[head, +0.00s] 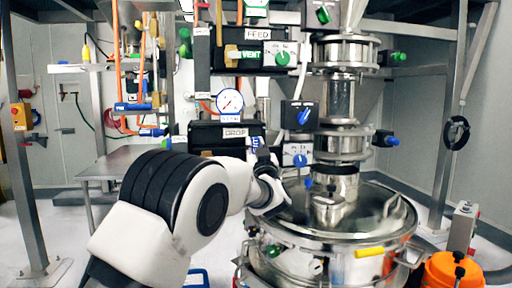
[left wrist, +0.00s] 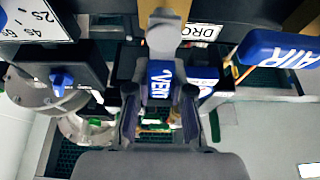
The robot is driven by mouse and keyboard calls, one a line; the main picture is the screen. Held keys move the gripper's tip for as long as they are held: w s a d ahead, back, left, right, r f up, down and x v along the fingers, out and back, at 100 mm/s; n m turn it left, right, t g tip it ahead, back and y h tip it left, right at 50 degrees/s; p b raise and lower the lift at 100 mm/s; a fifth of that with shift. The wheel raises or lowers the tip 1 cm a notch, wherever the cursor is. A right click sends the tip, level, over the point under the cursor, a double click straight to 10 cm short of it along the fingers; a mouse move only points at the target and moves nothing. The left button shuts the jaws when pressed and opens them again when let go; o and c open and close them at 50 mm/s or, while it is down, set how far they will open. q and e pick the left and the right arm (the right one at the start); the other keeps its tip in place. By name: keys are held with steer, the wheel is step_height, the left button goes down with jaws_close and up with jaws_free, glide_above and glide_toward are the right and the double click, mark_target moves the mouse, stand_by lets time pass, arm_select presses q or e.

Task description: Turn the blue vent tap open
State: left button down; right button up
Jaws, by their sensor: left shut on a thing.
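The blue vent tap (left wrist: 160,78) has a blue handle lettered VENT and sits in the middle of the left wrist view. My left gripper (left wrist: 160,100) has its two dark fingers on either side of this handle and is shut on it. In the head view the tap (head: 256,142) shows as a small blue patch under the DROP label, partly hidden by my left gripper (head: 263,165). The angle of the tap's valve is hard to tell. My right gripper is not in view.
A blue AIR handle (left wrist: 280,47) is close to the right in the wrist view. A dark box with a blue knob (left wrist: 61,80) is at the left. The steel sifter vessel (head: 330,225) stands right of my left arm. A green VENT tag (head: 250,54) is higher up.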

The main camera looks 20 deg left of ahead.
arm_select(q)
steer(key=shift+f, duration=0.2)
steer(key=c, duration=1)
jaws_free()
steer(key=shift+r, duration=0.1)
steer(key=v, duration=0.7)
steer(key=shift+s, duration=0.2)
steer(key=shift+d, duration=0.1)
steer(key=shift+f, duration=0.2)
